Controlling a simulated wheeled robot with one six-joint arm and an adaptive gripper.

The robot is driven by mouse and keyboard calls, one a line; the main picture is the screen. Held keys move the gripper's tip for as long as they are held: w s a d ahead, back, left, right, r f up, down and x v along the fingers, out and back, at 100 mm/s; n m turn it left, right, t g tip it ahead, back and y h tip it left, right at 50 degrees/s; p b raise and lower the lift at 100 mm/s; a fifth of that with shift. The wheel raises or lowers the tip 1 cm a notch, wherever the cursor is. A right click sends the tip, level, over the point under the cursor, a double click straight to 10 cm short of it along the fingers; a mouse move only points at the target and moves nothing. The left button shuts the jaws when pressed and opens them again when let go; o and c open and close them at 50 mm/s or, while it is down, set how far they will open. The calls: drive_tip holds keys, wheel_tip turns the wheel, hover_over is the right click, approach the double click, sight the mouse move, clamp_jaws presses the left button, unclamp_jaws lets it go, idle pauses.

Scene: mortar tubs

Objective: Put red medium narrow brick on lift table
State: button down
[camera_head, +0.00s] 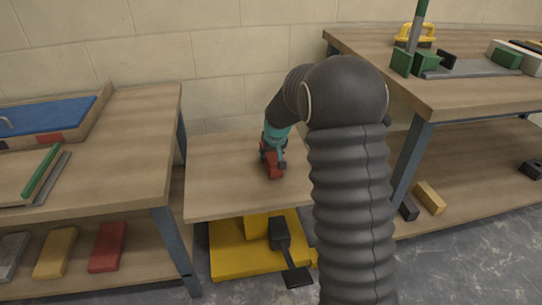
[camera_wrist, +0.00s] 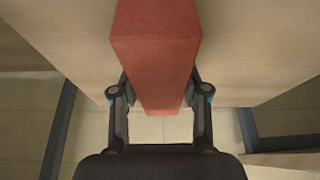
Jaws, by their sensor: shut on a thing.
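The red brick (camera_head: 274,171) is in my gripper, over the wooden top of the lift table (camera_head: 225,195) in the head view. In the wrist view the red brick (camera_wrist: 155,45) runs lengthwise between the two fingers of my gripper (camera_wrist: 160,85), which is shut on its sides. My gripper (camera_head: 272,155) points down in the head view, partly behind my dark arm. I cannot tell whether the brick's underside touches the table top. The lift table has a yellow base (camera_head: 225,262) and a black pedal (camera_head: 297,277).
A left workbench (camera_head: 130,130) carries a blue-topped tray (camera_head: 50,117); grey, yellow and red (camera_head: 108,247) bricks lie on its lower shelf. A right workbench (camera_head: 455,95) holds tools, with a yellow brick (camera_head: 430,198) below. The rest of the lift table top is bare.

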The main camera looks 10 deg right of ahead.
drive_tip(key=shift+f+b, duration=0.3)
drive_tip(key=shift+f, duration=0.05)
drive_tip(key=shift+c, duration=2.4)
unclamp_jaws()
drive_tip(key=v, duration=1.1)
drive_tip(key=shift+s+r, duration=0.2)
drive_tip(key=shift+r, duration=0.2)
drive_tip(key=s+r, duration=0.3)
drive_tip(key=s, duration=1.5)
drive_tip(key=s+r+t, duration=0.1)
drive_tip(key=s+r, duration=0.3)
drive_tip(key=s, duration=1.3)
drive_tip(key=shift+s+a+m, duration=0.2)
drive_tip(key=shift+s+m, duration=0.2)
